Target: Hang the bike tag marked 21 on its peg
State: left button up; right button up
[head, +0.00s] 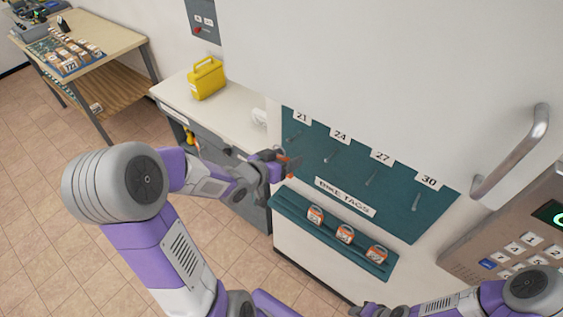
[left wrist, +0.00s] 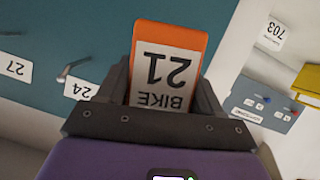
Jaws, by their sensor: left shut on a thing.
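My left gripper (head: 280,168) is shut on the orange bike tag (left wrist: 168,42), whose white label reads 21 and BIKE, upside down in the left wrist view. In the head view only a small orange bit of the tag (head: 293,163) shows, in front of the teal peg board (head: 345,165), below the 21 label (head: 302,116). The peg under that label (head: 297,136) is just above the tag in the picture. I cannot tell the gap between them. In the left wrist view no 21 peg shows. My right gripper (head: 370,310) is cut off at the bottom edge.
Pegs labelled 24 (head: 340,135), 27 (head: 381,155) and 30 (head: 429,180) look empty. Three other tags (head: 345,233) sit on the teal ledge (head: 300,222) below. A door handle (head: 512,150) and keypad (head: 520,240) are at right; a counter with a yellow box (head: 206,78) is at left.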

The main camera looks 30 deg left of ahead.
aim_at(305, 148)
pick_arm(q)
jog(key=shift+w+d+f+b, duration=0.15)
jog(key=shift+w+b, duration=0.15)
jog(key=shift+w, duration=1)
jog(key=shift+w+d+f+b, duration=0.1)
jog(key=shift+w+b, duration=0.2)
jog(key=shift+w, duration=0.95)
jog(key=shift+w+f+b, duration=0.6)
jog(key=shift+f+b, duration=0.1)
jog(key=shift+b, duration=0.05)
jog(key=shift+f, duration=0.15)
jog(key=shift+f, duration=0.1)
jog(key=o, duration=1.1)
jog(key=shift+s, duration=0.1)
jog(key=shift+s, duration=0.25)
jog(key=p+v, duration=0.1)
jog(key=v, duration=0.6)
jog(key=shift+r, duration=0.25)
